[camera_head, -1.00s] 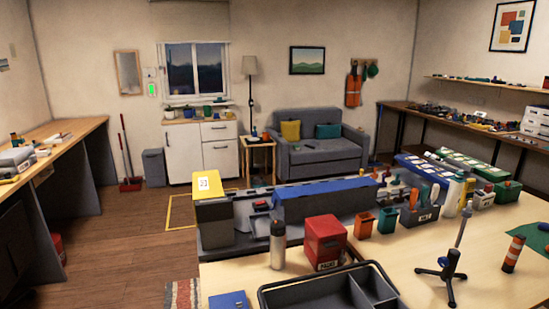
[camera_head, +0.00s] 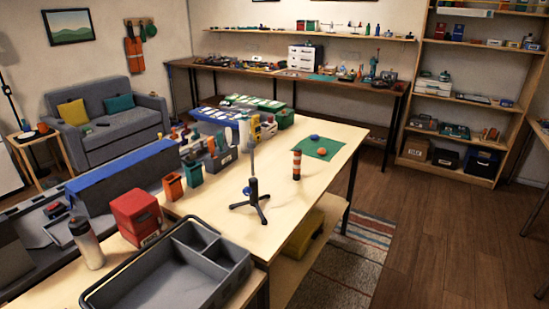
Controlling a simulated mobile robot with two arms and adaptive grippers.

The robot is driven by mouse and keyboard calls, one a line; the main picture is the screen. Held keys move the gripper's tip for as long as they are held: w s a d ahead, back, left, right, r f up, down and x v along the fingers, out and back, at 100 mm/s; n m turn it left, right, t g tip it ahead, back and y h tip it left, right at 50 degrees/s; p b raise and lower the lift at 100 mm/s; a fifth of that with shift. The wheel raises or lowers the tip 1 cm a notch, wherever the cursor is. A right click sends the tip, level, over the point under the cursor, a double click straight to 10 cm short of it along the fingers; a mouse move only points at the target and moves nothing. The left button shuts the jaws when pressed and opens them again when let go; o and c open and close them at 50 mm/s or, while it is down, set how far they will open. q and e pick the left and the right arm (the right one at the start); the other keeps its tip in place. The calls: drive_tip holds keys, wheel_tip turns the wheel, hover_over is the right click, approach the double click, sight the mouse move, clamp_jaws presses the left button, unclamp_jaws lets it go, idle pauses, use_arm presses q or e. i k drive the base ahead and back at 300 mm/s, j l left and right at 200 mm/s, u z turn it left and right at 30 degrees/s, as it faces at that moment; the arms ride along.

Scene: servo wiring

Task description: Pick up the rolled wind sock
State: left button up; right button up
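An orange, white and dark banded cylinder (camera_head: 297,165), which looks like the rolled wind sock, stands upright on the light wooden table (camera_head: 240,220). It is near the table's right side, beside a green mat (camera_head: 318,146). A small black tripod stand (camera_head: 252,192) with a grey pole is to its left, apart from it. Neither of my grippers is in view.
A grey compartment tray (camera_head: 160,285), a red box (camera_head: 136,214) and a bottle (camera_head: 86,243) are at the front left. Several tool holders and bottles line the table's far left edge. Open floor (camera_head: 430,235) and a striped rug (camera_head: 350,265) lie to the right.

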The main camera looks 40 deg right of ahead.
sight(297, 157)
drive_tip(key=z, duration=1.35)
